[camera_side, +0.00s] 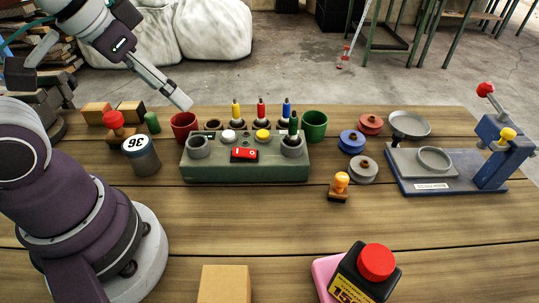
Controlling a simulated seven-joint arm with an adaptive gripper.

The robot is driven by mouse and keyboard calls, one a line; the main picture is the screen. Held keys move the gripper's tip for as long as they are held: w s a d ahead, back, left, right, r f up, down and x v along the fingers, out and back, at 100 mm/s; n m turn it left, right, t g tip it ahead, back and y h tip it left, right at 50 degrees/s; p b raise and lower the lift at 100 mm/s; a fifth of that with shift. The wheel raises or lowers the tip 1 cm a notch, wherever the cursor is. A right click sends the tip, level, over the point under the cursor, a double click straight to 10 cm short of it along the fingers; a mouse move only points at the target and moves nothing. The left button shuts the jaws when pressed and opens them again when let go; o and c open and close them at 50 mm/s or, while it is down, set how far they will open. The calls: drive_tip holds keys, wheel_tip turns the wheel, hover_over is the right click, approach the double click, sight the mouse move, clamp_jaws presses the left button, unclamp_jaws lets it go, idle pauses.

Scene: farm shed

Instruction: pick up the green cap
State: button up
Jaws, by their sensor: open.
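Several green things show, and I cannot tell for sure which is the cap. A small plain green cylinder (152,122) stands at the back left, by the red-topped stamp. A slim dark-green piece (293,124) stands upright at the right round holder of the green-grey control box. A larger green cup (314,125) stands behind that box. My gripper (183,103) points down and right above the red cup, to the right of the small green cylinder. It is open, with nothing visible between its fingers, which overlap in this view.
The control box (245,172) stands mid-table, with yellow, red and blue pointed pieces behind it. A grey canister (141,155) and red cup (184,124) flank the left. A blue press (490,160) stands right.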

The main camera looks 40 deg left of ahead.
drive_tip(key=c, duration=0.4)
drive_tip(key=shift+o, duration=0.2)
drive_tip(key=n+g, duration=0.5)
drive_tip(key=n, duration=1)
hover_over(149, 114)
wheel_tip(149, 114, down, 8)
drive_tip(key=shift+g, duration=0.3)
wheel_tip(149, 114, down, 11)
drive_tip(key=shift+r, duration=0.1)
